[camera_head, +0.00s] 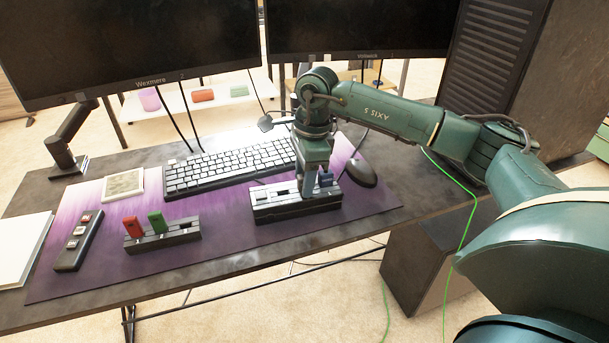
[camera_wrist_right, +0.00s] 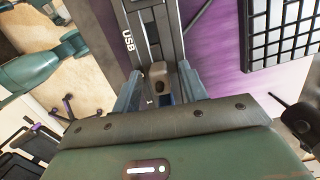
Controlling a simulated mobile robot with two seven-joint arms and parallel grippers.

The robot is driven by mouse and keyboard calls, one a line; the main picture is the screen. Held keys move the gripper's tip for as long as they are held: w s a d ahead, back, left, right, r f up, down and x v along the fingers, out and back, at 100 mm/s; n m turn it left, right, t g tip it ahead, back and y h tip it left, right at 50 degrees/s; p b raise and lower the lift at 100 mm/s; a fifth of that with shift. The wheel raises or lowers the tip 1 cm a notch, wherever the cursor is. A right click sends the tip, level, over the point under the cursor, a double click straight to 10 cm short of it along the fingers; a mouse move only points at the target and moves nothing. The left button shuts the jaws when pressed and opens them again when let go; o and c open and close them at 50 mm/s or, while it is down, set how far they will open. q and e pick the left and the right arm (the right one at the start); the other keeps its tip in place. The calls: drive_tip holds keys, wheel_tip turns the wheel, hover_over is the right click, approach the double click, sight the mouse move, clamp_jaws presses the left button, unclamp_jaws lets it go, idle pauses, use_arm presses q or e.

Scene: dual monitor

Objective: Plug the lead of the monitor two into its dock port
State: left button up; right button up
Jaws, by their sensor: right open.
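My right gripper (camera_head: 316,188) reaches down over the right end of the dark dock (camera_head: 280,208) on the purple mat. Its fingers (camera_wrist_right: 160,90) are open on either side of a small grey-brown plug-like block (camera_wrist_right: 158,75). The block sits at the dock (camera_wrist_right: 143,20), which is marked "USB". A gap or contact with the fingers cannot be told. Monitor two (camera_head: 360,25) stands at the back right. Thin dark leads hang behind the monitors; one ends near a dark piece (camera_head: 265,123) behind the keyboard. Which lead joins the block is hidden. My left gripper is out of view.
The keyboard (camera_head: 228,168) lies behind the dock, and the mouse (camera_head: 361,173) right of it. A holder (camera_head: 165,239) with red and green sticks and a dark switch strip (camera_head: 78,241) lie left. The black computer case (camera_head: 490,50) stands right. The mat's front middle is clear.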

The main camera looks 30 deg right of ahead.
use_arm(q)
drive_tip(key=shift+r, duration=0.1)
use_arm(e)
drive_tip(key=shift+r, duration=0.1)
drive_tip(key=r, duration=0.3)
drive_tip(key=shift+d+r, duration=0.2)
drive_tip(key=shift+r, duration=0.2)
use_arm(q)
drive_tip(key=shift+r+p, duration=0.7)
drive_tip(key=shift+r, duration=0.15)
use_arm(e)
wheel_tip(320, 180, up, 9)
drive_tip(key=d, duration=0.1)
drive_tip(key=shift+s, duration=0.25)
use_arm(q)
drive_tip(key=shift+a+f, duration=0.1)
